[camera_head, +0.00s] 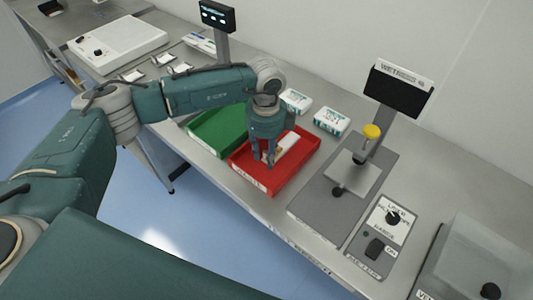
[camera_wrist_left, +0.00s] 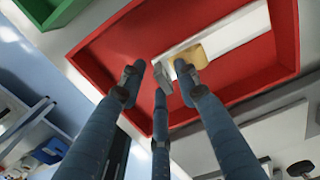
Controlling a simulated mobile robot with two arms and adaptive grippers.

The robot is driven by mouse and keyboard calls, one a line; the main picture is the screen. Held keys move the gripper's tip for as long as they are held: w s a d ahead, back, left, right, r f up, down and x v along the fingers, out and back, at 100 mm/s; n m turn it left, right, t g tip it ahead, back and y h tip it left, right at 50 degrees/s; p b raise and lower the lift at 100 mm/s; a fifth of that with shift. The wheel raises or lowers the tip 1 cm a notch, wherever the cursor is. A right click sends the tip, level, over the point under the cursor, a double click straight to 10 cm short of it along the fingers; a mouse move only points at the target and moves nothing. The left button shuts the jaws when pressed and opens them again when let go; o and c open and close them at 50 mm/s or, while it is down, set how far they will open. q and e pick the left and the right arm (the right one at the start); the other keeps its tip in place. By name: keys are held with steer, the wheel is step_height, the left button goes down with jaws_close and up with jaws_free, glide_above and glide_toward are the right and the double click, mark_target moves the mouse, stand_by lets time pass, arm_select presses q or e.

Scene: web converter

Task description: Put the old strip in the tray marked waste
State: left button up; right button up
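My left gripper (camera_head: 270,158) points down over the red tray (camera_head: 262,183), its fingers reaching inside the rim. In the left wrist view its blue-grey fingers (camera_wrist_left: 160,82) are spread apart with nothing seen between them. A white strip with a tan patch (camera_head: 288,142) is in the red tray, beside and partly behind the fingers. In the left wrist view the strip (camera_wrist_left: 236,32) lies past the right fingertip, against the red tray floor. The tray's front label is too small to read. My right gripper is not in view.
A green tray (camera_head: 210,143) stands left of the red one. Two white boxes (camera_head: 332,120) stand behind.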

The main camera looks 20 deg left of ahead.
arm_select(q)
step_height(320, 180, up, 12)
steer(key=b, duration=0.4)
steer(key=shift+r, duration=0.15)
